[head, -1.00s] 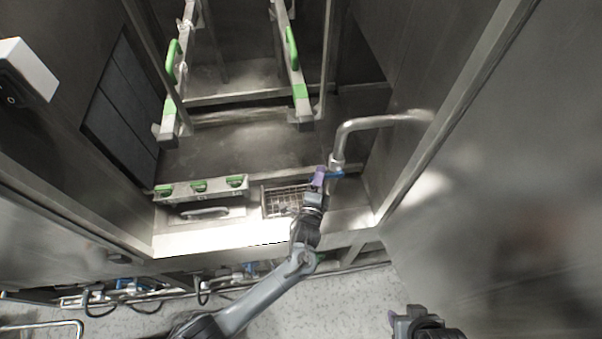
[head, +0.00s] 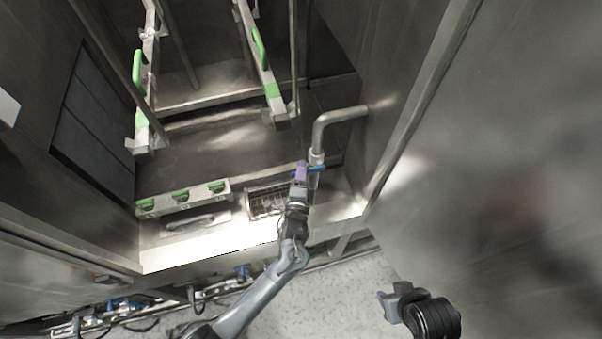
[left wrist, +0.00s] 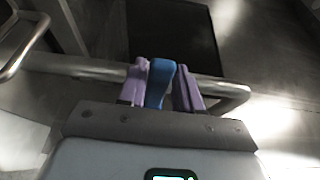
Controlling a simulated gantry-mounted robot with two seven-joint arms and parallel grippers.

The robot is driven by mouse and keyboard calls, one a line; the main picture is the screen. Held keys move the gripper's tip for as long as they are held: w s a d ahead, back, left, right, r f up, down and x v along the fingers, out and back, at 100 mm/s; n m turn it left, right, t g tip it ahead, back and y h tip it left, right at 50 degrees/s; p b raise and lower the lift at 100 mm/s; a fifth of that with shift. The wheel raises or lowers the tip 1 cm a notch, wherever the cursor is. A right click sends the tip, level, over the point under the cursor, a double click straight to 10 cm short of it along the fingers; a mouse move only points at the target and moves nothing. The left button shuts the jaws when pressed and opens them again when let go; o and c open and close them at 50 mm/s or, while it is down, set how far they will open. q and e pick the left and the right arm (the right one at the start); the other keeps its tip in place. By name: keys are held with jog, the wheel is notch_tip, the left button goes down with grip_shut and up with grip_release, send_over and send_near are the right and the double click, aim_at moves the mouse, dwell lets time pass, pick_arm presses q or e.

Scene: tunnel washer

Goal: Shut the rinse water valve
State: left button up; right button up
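The rinse water valve has a blue handle (head: 318,169) on the bent metal pipe (head: 340,115) at the right of the steel bay. In the left wrist view the blue handle (left wrist: 158,84) stands between the two purple fingers of my left gripper (left wrist: 165,75). They close in on it from both sides near their tips; the left finger lies right against it. In the head view my left gripper (head: 301,171) is at the handle and covers part of it. My right gripper (head: 385,301) hangs low at right, away from the valve; its fingers are too small to read.
A steel ledge with a row of green clips (head: 180,195) and a wire grate (head: 264,203) lies left of the valve. Rails with green handles (head: 258,48) run behind. A large steel panel (head: 510,170) stands at right. Speckled floor shows below.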

pick_arm(q)
jog(key=shift+s, duration=0.1)
jog(key=s+a, duration=0.1)
jog(key=s, duration=0.9)
jog(key=shift+s, duration=0.3)
jog(key=s+a+f+g, duration=0.1)
jog(key=s+a+f, duration=0.1)
jog(key=s+f, duration=0.25)
jog(key=s+a+r+n+g+y+p, duration=0.25)
jog(key=s+a+n+g, duration=0.35)
jog(key=a, duration=0.6)
jog(key=s+a+r+n+g, duration=0.3)
jog(key=s+r+n, duration=0.1)
jog(key=s, duration=0.3)
jog(key=s+a+r+n+g+p, duration=0.1)
jog(key=s+a+r+n+g, duration=0.3)
jog(key=s+n, duration=0.3)
jog(key=shift+s+r+h, duration=0.15)
jog(key=shift+r+h, duration=0.1)
jog(key=shift+h, duration=0.2)
